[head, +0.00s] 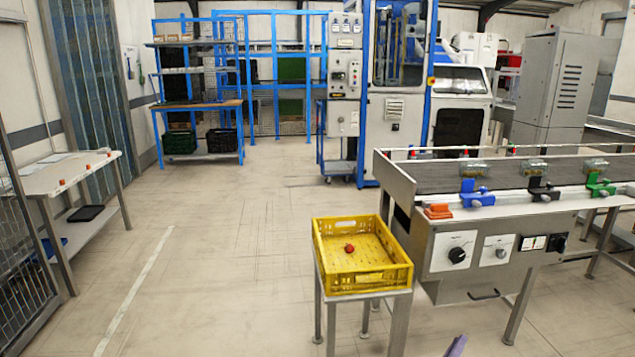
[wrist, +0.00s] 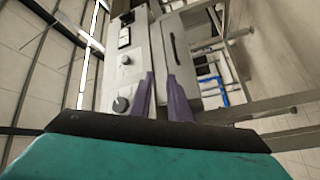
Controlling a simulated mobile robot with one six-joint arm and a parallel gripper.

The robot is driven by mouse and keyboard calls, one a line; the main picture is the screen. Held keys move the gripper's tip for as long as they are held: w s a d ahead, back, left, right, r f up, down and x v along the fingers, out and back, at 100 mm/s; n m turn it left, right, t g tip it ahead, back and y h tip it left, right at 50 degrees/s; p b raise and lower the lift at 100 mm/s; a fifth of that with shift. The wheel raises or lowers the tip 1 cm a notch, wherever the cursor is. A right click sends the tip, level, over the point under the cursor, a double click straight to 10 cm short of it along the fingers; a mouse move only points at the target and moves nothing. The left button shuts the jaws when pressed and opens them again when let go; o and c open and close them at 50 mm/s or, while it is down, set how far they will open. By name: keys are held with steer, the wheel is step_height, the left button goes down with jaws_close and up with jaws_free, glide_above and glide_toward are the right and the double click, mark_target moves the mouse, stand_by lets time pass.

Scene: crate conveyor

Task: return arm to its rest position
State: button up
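My gripper (wrist: 160,75) shows in the wrist view as two purple fingers standing a little apart, with nothing between them. The conveyor's side panel shows behind them, and the fingers appear clear of it. In the head view only a purple tip of my gripper (head: 456,346) shows at the bottom edge, in front of the conveyor (head: 475,255). The rest of my arm is out of that view. A teal and black part fills the bottom of the wrist view.
A yellow crate (head: 364,284) holding a small red object (head: 349,248) stands on a low stand left of the conveyor. Blue, black and green clamps sit along the conveyor. A white table (head: 55,181) stands at the far left. The middle floor is clear.

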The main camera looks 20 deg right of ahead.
steer(key=w+a+f+n+t+y+p, duration=0.2)
steer(key=w+a+n+y+p, duration=0.15)
steer(key=w+a, duration=0.55)
steer(key=w+a+f+n+t+y+p, duration=0.1)
steer(key=w+a+n+t+y+p, duration=0.3)
steer(key=a, duration=0.9)
steer(key=a+f+g+y+p, duration=0.15)
steer(key=a+f+y, duration=0.25)
steer(key=a, duration=0.7)
steer(key=a+f+g+y+p, duration=0.1)
steer(key=a+f+g+y, duration=0.3)
steer(key=a, duration=0.7)
steer(key=s+a+f+g+y+p, duration=0.2)
steer(key=s+a+f+g+y, duration=0.3)
steer(key=s+a, duration=0.65)
steer(key=s+d+m+g+h, duration=0.2)
steer(key=s+m+g, duration=0.4)
steer(key=s, duration=1.6)
steer(key=g, duration=0.3)
steer(key=shift+d+r, duration=0.3)
